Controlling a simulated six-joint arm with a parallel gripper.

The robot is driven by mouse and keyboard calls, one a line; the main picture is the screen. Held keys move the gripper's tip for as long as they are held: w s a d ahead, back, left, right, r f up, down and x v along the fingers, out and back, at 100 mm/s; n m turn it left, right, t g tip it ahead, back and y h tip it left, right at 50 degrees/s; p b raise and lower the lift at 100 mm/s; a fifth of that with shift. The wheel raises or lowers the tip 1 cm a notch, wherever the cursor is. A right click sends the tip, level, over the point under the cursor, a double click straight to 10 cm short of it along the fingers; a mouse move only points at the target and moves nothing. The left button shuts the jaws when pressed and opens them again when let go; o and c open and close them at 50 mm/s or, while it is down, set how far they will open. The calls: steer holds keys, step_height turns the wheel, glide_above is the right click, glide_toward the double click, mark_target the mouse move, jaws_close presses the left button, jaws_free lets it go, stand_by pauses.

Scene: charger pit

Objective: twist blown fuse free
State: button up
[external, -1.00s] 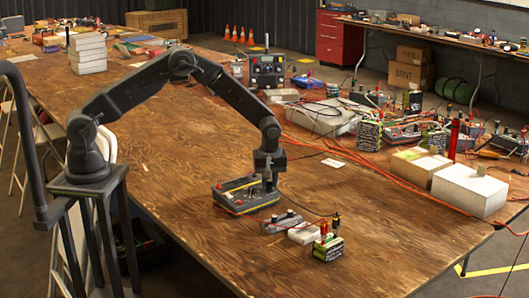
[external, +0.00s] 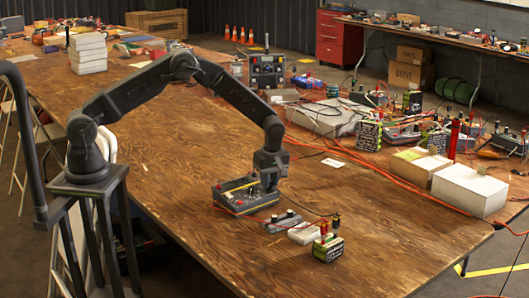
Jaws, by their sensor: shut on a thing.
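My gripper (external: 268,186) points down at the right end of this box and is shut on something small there. The held thing is hidden by the fingers, and I cannot make out the fuse itself at this size.
Right of the box lie a small grey block with knobs (external: 282,223), a white block (external: 304,233) and a green-and-black battery pack (external: 328,248). Orange cables (external: 390,183) and white boxes (external: 468,190) lie farther right. The table left of the box is clear.

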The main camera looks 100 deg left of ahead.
steer(key=shift+f+n, duration=0.1)
steer(key=shift+n, duration=0.8)
steer(key=o, duration=0.8)
steer(key=shift+r, duration=0.2)
steer(key=shift+r, duration=2.9)
